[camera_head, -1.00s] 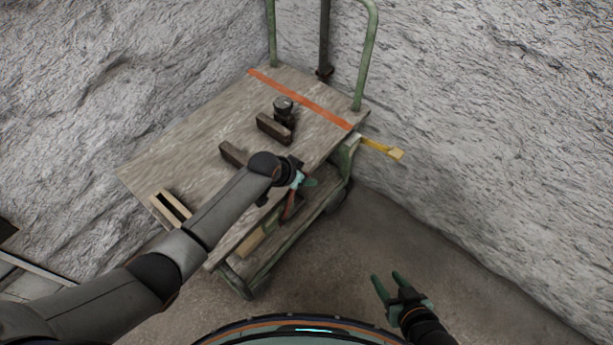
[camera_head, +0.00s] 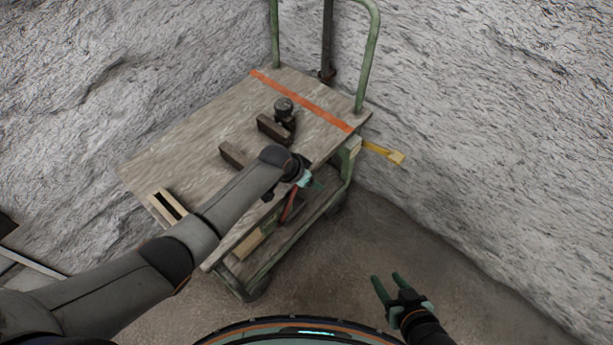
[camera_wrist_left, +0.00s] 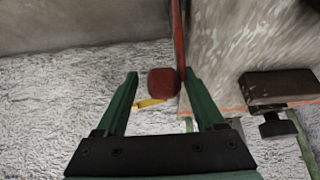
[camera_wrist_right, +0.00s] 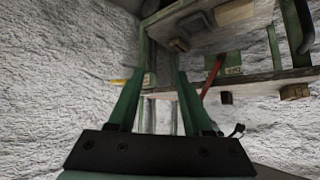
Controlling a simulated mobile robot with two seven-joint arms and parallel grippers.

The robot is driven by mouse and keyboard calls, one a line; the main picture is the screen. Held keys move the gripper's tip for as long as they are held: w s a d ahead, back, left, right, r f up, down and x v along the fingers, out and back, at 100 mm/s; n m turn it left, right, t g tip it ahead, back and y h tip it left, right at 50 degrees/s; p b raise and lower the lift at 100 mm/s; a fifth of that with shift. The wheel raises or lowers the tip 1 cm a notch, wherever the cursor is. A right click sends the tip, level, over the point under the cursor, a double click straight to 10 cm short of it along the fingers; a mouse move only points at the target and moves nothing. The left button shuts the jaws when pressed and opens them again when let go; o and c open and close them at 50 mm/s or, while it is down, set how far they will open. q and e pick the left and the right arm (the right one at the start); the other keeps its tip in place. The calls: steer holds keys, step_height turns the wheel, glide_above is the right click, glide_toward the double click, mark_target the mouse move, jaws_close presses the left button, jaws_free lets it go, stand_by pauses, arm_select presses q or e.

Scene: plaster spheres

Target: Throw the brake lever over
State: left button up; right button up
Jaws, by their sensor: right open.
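The brake lever (camera_head: 289,207) is a red bar at the cart's near right side, partly hidden by my left arm in the head view. In the left wrist view its round red knob (camera_wrist_left: 163,82) appears between the fingers, closer to the right one; I cannot tell whether they touch. My left gripper (camera_wrist_left: 161,78) is open. In the head view it is small, beside the cart's edge above the lever. The right wrist view shows the red lever (camera_wrist_right: 213,74) rising from a green labelled plate (camera_wrist_right: 232,68). My right gripper (camera_head: 385,278) is open and empty, away from the cart.
A yellow bar (camera_head: 383,152) sticks out at the cart's right. Rough pale walls stand behind. The floor (camera_head: 380,230) right of the cart is clear.

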arm_select(q)
steer(key=shift+o, duration=0.2)
steer(key=shift+a, duration=0.1)
steer(key=shift+a+r, duration=0.15)
steer(key=shift+r, duration=0.3)
steer(key=p+v, duration=0.4)
steer(key=v, duration=0.7)
steer(key=shift+s+r, duration=0.2)
steer(key=shift+s, duration=0.15)
steer(key=shift+f, duration=0.1)
steer(key=s+a+f+n+t+p, duration=0.1)
steer(key=s+a, duration=0.3)
steer(key=s, duration=0.6)
steer(key=s+a+f+n+t+y+p, duration=0.1)
steer(key=s+a+f+n+t+p, duration=0.1)
steer(key=s, duration=0.9)
steer(key=a+f+n+t, duration=0.1)
steer(key=a+n, duration=0.1)
steer(key=a, duration=0.1)
steer(key=shift+f+t, duration=0.35)
steer(key=shift+t, duration=0.05)
steer(key=shift+s+a, duration=0.1)
steer(key=shift+a, duration=0.05)
steer(key=shift+c, duration=0.3)
